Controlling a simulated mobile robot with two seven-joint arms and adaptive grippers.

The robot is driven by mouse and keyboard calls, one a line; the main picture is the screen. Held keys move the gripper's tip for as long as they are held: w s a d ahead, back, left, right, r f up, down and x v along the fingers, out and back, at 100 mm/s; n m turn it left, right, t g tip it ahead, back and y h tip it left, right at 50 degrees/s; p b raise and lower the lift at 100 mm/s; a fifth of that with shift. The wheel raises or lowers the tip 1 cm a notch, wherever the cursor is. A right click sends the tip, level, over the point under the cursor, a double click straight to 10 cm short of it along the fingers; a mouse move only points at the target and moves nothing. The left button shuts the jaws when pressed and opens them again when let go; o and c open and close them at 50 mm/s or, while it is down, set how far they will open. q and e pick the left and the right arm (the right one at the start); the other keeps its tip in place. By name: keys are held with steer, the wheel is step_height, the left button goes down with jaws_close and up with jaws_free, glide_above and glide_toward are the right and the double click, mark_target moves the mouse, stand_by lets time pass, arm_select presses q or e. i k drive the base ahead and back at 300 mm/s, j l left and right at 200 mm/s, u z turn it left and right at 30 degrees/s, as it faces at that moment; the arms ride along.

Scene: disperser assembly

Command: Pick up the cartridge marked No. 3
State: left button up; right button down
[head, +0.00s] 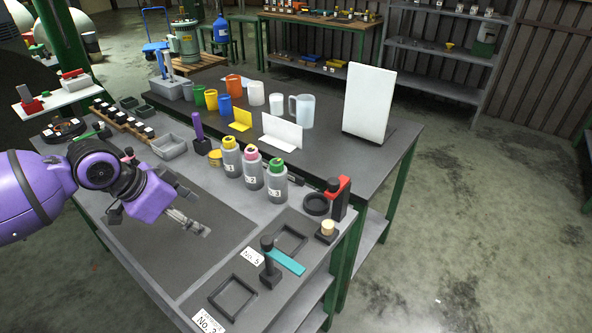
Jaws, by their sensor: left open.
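Three grey bottle-shaped cartridges with white labels stand upright in a row at mid-table. One has a yellow cap (231,160), the middle one a pink cap (251,170), and the nearest a green cap (275,184). Their label numbers are too small to read surely, so I cannot tell which is No. 3. My left gripper (188,214) is open and empty, over the dark mat (213,245), left of the cartridges and apart from them. My right gripper is not in view.
A black-and-red device (338,198) and a dark ring (316,204) stand right of the cartridges. Numbered cards (208,321) and dark frames (232,297) lie at the front. A purple-handled tool (198,131) and grey bin (168,146) stand behind. The mat's front part is clear.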

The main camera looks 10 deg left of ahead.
mark_target(278, 183)
steer(key=i+l, duration=0.65)
steer(key=i, duration=0.05)
